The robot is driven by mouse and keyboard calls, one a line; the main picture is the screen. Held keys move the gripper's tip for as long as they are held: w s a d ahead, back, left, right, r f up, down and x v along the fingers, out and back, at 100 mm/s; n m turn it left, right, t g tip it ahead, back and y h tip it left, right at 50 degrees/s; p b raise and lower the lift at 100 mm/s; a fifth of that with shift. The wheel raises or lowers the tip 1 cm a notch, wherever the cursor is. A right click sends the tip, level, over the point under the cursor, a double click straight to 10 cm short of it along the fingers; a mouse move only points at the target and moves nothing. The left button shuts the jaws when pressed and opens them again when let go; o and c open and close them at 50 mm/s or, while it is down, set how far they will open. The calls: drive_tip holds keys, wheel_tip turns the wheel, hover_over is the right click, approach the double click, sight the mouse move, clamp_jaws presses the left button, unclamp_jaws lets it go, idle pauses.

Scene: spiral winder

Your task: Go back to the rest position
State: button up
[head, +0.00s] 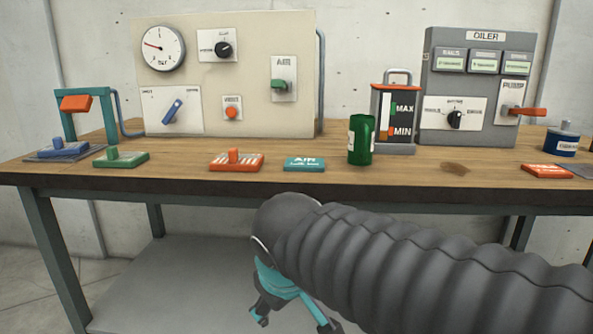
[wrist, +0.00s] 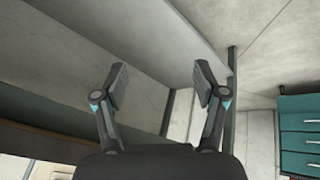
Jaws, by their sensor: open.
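My gripper (head: 291,318) hangs low in front of the bench, below the level of the tabletop, in the head view. My dark ribbed arm reaches in from the lower right and partly hides it. In the wrist view, the two fingers of my gripper (wrist: 160,82) stand wide apart with nothing between them. The workbench (head: 60,172) has a wooden top and grey legs, and my gripper is apart from its top.
On the bench stand a beige panel (head: 268,50), a grey oiler box (head: 432,75), a green container (head: 360,140), a red-and-black tank (head: 395,117) and several small coloured blocks. A grey lower shelf (head: 180,290) lies under the bench. Teal drawers (wrist: 301,122) show at right in the wrist view.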

drive_tip(key=s+d+f+m+p, duration=0.1)
drive_tip(key=s+d+m, duration=0.3)
drive_tip(key=d, duration=0.5)
drive_tip(key=s+d+f+m+h, duration=0.1)
drive_tip(key=s+d+f+m, duration=0.2)
drive_tip(key=d, duration=0.6)
drive_tip(key=shift+s+f+m+p, duration=0.3)
drive_tip(key=shift+s+m, duration=0.4)
drive_tip(key=shift+s, duration=0.55)
drive_tip(key=shift+r, duration=0.1)
